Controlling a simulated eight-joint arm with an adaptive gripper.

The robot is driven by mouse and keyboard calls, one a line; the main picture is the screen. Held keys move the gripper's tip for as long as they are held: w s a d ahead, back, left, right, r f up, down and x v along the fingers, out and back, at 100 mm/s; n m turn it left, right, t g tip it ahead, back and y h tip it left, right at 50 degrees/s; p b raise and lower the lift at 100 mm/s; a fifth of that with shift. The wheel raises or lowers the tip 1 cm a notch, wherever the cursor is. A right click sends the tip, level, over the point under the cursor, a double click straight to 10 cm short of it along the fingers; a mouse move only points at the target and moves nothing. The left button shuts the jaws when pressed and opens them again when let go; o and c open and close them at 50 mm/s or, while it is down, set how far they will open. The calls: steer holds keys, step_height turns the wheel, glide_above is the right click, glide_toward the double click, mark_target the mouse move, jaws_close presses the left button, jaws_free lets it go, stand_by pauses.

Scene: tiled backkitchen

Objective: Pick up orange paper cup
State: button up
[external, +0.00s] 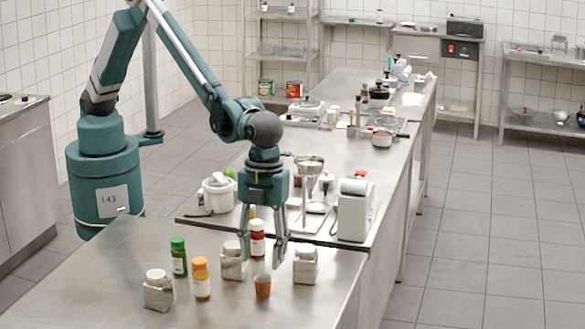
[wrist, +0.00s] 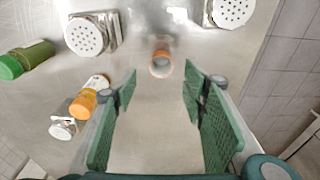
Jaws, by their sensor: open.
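The orange paper cup (external: 262,285) stands upright on the near steel table, in front of my gripper in the external view. In the wrist view the cup (wrist: 161,64) shows its open mouth at the upper middle, beyond the fingertips and roughly centred between them. My gripper (external: 263,250) hangs above the table pointing down. Its green fingers (wrist: 160,78) are spread apart with nothing between them. The cup is apart from both fingers as far as I can see.
Shakers (external: 305,265), (external: 233,260) stand on either side of the cup. A red-labelled bottle (external: 257,240), an orange-capped bottle (external: 201,278), a green-capped bottle (external: 178,256) and another shaker (external: 158,290) stand nearby. Bare steel (external: 310,305) lies to the cup's front right.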

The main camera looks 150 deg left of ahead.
mark_target(262, 280)
steer(key=shift+w+d+f, duration=0.1)
steer(key=shift+f, duration=1.15)
steer(key=shift+f, duration=0.2)
steer(key=shift+w+d+f, duration=0.1)
steer(key=shift+w+f, duration=0.05)
steer(key=shift+f, duration=1.1)
steer(key=shift+w+f, duration=0.1)
steer(key=shift+f, duration=1.1)
steer(key=shift+c, duration=0.4)
steer(key=c, duration=0.9)
